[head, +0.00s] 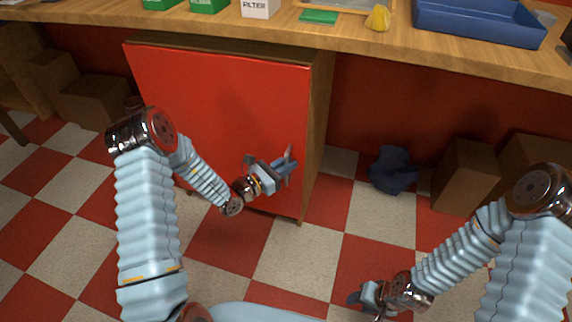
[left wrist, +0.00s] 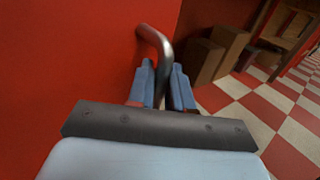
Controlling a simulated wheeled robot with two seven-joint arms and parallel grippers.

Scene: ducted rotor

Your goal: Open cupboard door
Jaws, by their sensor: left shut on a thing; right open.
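The red cupboard door (head: 220,105) is under the wooden worktop. Its top edge stands forward of the worktop's underside, and the wooden cupboard side (head: 319,125) shows at right; I cannot tell how far it is open. My left gripper (head: 287,166) is at the door's right part, shut on the handle. In the left wrist view the grey bent metal handle (left wrist: 158,45) comes out of the red door and runs down between the two blue fingers (left wrist: 163,88). My right gripper (head: 362,299) is open and empty, low over the floor at right, away from the cupboard.
The worktop (head: 400,45) above carries a blue tray (head: 480,18), green and white boxes, and a yellow piece (head: 378,17). Brown boxes (head: 466,175) and a dark blue bundle (head: 393,170) lie under it at right. The checkered floor before the door is clear apart from my arms.

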